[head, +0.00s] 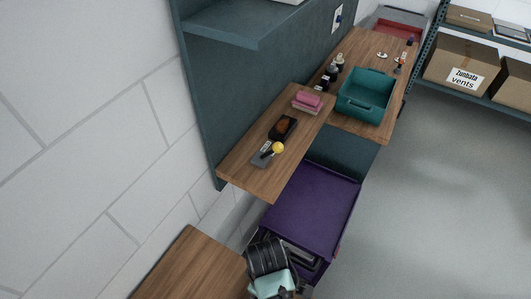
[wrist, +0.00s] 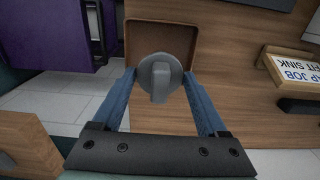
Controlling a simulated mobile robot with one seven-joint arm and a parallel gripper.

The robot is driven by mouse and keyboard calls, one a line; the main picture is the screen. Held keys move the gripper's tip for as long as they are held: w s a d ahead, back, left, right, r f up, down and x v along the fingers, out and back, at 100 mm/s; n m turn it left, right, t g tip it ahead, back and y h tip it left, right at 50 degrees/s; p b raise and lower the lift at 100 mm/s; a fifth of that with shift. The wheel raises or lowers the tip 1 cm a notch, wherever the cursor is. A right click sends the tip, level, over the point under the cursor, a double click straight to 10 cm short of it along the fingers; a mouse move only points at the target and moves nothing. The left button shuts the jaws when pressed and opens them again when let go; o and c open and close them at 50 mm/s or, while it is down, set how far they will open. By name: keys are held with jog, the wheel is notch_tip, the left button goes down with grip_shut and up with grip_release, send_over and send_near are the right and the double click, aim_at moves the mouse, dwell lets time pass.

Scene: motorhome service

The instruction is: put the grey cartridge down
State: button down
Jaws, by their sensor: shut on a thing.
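In the wrist view my gripper (wrist: 160,80) has its two blue fingers closed on the sides of the grey cartridge (wrist: 158,68). The cartridge shows a round grey face with a raised bar across it. Behind it is a brown, square, shallow tray (wrist: 134,40) on a wooden surface. The cartridge overlaps the tray's near part in the picture; I cannot tell whether it touches it. In the head view I cannot make out the cartridge or the fingers.
A wooden sign block (wrist: 271,68) stands right of the tray. A purple cabinet (head: 312,208) stands beside the wooden worktop (head: 190,268). The upper bench holds a teal bin (head: 367,116), a pink stack (head: 307,99), and a yellow-knobbed item (head: 277,148). Floor at right is clear.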

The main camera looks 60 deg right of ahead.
jog(key=shift+f, duration=2.3)
jog(key=shift+f, duration=0.1)
grip_release()
notch_tip(320, 180, up, 12)
jog(key=shift+r, duration=0.15)
